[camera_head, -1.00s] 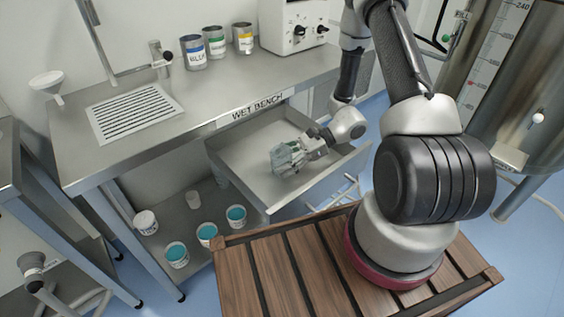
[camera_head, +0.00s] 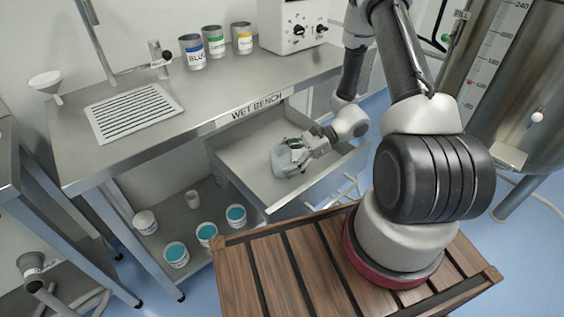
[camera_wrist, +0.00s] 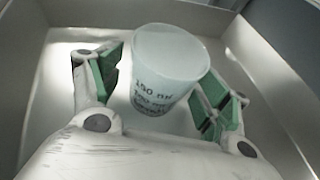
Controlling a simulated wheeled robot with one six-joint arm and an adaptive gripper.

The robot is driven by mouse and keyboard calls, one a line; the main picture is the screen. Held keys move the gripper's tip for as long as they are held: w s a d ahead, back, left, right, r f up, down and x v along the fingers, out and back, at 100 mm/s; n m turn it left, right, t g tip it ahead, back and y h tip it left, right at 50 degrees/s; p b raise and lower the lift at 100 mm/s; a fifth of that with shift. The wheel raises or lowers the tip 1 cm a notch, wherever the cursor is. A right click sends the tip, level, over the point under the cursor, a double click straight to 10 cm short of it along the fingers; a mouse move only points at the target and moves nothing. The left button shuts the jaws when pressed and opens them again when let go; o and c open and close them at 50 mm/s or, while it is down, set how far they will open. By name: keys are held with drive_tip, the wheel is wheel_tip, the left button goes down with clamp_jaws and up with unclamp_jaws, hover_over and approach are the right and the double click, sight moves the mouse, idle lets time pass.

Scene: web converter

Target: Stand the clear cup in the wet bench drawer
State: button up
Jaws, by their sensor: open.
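The clear cup (camera_wrist: 165,70) stands upright on the drawer floor, with dark printed marks on its side. In the head view the cup (camera_head: 282,160) is in the open wet bench drawer (camera_head: 238,152), partly behind my fingers. My gripper (camera_wrist: 158,92) is open, its green-padded fingers on either side of the cup. A gap shows between the left finger and the cup; the right finger is close to it, and I cannot tell whether they touch. In the head view my gripper (camera_head: 296,152) reaches low into the drawer from the right.
The drawer walls surround my gripper. The wet bench top (camera_head: 180,130) lies above and behind, with blue (camera_head: 192,52), green (camera_head: 213,42) and yellow (camera_head: 242,38) labelled cans. Several tubs of teal contents stand on the lower shelf (camera_head: 215,205). The drawer's left side is bare.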

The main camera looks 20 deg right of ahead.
drive_tip(key=v, duration=1)
drive_tip(key=shift+d+r, duration=0.2)
drive_tip(key=shift+d, duration=0.1)
drive_tip(key=s+d+r+n+t+h, duration=0.1)
drive_tip(key=s+r+n+h, duration=0.3)
drive_tip(key=r, duration=0.6)
drive_tip(key=s+d+r+n+t+h, duration=0.2)
drive_tip(key=s+r+n+h, duration=0.3)
drive_tip(key=r, duration=0.5)
drive_tip(key=s+d+r+n+t+h, duration=0.1)
drive_tip(key=s+r+n+h, duration=0.3)
drive_tip(key=s+r+n, duration=0.4)
wheel_tip(320, 180, up, 3)
drive_tip(key=shift+d+n, duration=0.6)
drive_tip(key=shift+d, duration=0.3)
drive_tip(key=shift+s, duration=0.1)
